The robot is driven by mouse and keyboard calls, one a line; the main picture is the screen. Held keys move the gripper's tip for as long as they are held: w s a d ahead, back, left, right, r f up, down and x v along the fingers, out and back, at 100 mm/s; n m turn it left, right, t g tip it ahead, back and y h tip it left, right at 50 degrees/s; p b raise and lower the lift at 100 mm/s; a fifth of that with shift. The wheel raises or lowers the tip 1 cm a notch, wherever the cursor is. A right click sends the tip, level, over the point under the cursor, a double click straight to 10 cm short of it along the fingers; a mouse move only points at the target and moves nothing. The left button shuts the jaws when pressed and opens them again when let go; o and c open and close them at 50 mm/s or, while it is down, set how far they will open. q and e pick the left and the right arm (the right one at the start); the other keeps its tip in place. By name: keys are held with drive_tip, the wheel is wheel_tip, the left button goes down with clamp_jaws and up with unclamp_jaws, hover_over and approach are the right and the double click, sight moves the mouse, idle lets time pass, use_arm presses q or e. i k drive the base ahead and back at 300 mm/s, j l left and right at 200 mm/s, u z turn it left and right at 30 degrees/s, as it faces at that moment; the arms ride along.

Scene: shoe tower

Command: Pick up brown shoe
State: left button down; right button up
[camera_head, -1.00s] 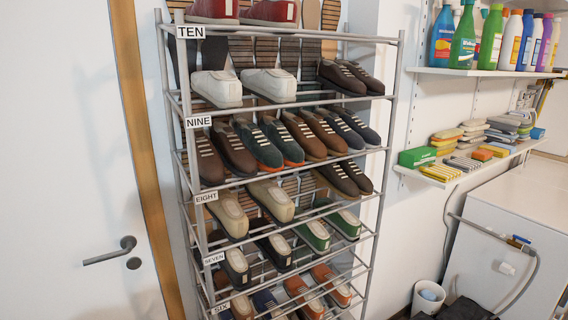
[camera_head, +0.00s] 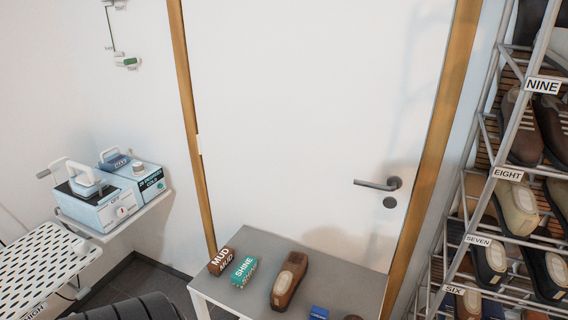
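A brown shoe (camera_head: 289,280) lies on a grey table (camera_head: 340,276) at the bottom middle of the head view, its length running away from me. Part of another brown thing (camera_head: 352,317) is cut off by the bottom edge. More brown shoes (camera_head: 526,128) stand on the shoe rack (camera_head: 476,196) at the right. Neither of my grippers is in view.
A brown MUD block (camera_head: 221,261) and a teal SHINE block (camera_head: 243,271) lie left of the shoe. A blue block (camera_head: 318,313) lies to its right. A closed door (camera_head: 318,110) stands behind the table. A perforated board (camera_head: 40,268) is at the left.

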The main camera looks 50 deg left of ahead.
sight(293, 267)
drive_tip(key=u, duration=1.55)
